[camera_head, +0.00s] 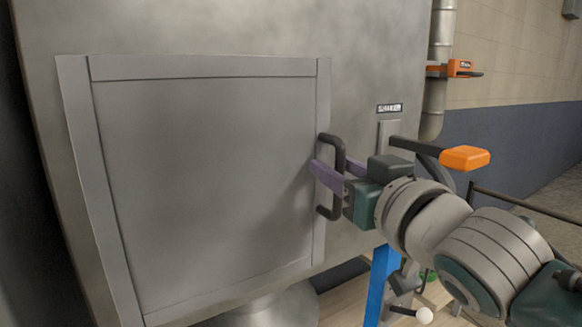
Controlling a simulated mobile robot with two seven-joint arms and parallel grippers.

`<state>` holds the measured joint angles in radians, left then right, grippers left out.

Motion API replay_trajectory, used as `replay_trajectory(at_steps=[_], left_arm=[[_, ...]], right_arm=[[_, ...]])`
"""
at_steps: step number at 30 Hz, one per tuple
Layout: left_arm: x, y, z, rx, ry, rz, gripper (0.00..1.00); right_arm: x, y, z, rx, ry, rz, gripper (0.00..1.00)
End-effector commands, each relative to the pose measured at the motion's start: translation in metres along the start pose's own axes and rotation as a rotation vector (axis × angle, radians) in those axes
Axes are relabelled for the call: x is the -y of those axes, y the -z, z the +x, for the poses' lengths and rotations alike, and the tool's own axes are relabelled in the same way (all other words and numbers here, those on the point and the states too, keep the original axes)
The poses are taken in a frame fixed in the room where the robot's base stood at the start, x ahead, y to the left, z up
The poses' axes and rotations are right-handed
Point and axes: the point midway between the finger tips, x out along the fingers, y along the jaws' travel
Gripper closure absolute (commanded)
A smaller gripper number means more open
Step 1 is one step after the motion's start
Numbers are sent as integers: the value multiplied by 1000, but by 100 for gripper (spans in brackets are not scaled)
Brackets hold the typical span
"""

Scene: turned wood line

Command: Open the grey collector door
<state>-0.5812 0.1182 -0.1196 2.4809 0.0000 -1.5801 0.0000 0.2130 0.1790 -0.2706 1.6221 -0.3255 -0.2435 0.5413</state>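The grey collector door (205,180) is a large framed panel on the front of a grey metal housing. It looks flush with the housing, with no visible gap. A black D-shaped handle (337,148) stands upright at its right edge. My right gripper (325,176) is at this handle, its purple fingers reaching from the right across the handle's upright bar. The fingers overlap the bar, so I cannot tell whether they are closed on it. My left gripper is not in view.
Right of the door, a black lever with an orange grip (465,158) sticks out rightwards from a grey bracket, below a small label (389,108). A pipe (440,40) carries an orange-handled fitting (460,68). A blue post (380,285) stands below my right arm.

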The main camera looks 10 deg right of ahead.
Motion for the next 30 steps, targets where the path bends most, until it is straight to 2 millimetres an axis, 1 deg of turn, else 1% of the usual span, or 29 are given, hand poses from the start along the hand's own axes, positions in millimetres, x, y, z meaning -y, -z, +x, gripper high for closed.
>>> replay_trajectory(at_steps=[1,2,11,30], left_arm=[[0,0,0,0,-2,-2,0],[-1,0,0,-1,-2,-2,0],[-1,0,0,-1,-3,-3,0],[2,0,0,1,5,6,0]], right_arm=[[0,0,0,0,0,0,62],[0,0,0,0,0,0,65],[0,0,0,1,0,0,99],[0,0,0,0,0,0,100]])
